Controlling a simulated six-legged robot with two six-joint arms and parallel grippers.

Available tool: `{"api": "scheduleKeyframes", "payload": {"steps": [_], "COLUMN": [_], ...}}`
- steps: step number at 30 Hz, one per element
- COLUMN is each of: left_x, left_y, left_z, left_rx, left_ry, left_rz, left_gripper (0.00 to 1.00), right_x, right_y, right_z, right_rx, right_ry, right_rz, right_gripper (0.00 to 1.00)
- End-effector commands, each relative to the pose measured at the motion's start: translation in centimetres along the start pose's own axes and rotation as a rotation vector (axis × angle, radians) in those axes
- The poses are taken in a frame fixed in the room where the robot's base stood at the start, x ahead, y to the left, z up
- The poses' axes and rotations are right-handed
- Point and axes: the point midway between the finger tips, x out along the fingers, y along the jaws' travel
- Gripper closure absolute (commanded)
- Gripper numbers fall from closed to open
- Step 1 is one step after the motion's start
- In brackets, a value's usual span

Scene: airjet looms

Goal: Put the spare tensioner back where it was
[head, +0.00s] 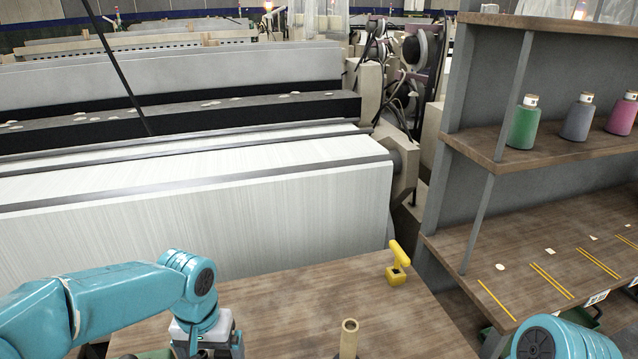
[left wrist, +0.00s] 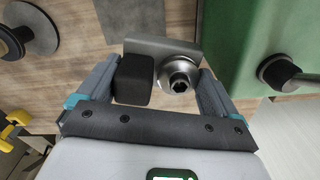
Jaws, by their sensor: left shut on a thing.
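My left gripper (head: 207,350) is low in the head view, over the near part of the wooden table. In the left wrist view its two fingers (left wrist: 160,80) are shut on a small part with a grey metal bracket, a round metal disc with a dark hole, and a black block. This held part (left wrist: 178,78) looks like the spare tensioner. It is hidden in the head view. My right arm shows only a teal joint at the bottom right; its gripper is out of view.
A green box (left wrist: 240,35) with a metal knob-like part (left wrist: 280,72) is close right of the held part. A disc with a dark peg (left wrist: 30,28) lies left. The table (head: 290,300) carries a yellow tool (head: 398,265) and a tan tube (head: 348,338). Shelves (head: 560,160) stand right.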

Motion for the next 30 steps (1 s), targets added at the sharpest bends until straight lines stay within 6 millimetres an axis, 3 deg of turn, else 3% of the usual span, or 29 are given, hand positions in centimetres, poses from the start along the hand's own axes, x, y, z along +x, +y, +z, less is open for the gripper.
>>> {"api": "scheduleKeyframes", "payload": {"steps": [1, 9, 11, 24, 30], "left_x": [-2.3, -8.0, -5.1, 6.3, 6.9], "left_y": [0.0, 0.0, 0.0, 0.0, 0.0], "left_z": [-0.1, 0.0, 0.0, 0.0, 0.0], "left_rx": [0.000, 0.001, 0.001, 0.002, -0.004], "left_ry": [0.004, 0.002, -0.005, -0.003, 0.001], "left_rz": [0.000, 0.001, -0.001, -0.002, 0.000], "left_gripper": [0.53, 0.53, 0.53, 0.53, 0.53], "right_x": [-1.4, -4.2, -2.3, 3.3, 3.3], "right_y": [-0.5, -1.5, -0.8, 1.2, 1.2], "right_z": [0.0, 0.1, 0.0, -0.1, -0.1], "right_rx": [0.000, 0.000, 0.000, 0.000, 0.000], "right_ry": [0.000, 0.000, 0.001, 0.000, 0.000], "right_rz": [0.000, 0.000, 0.000, 0.000, 0.000], "right_gripper": [0.00, 0.00, 0.00, 0.00, 0.00]}}
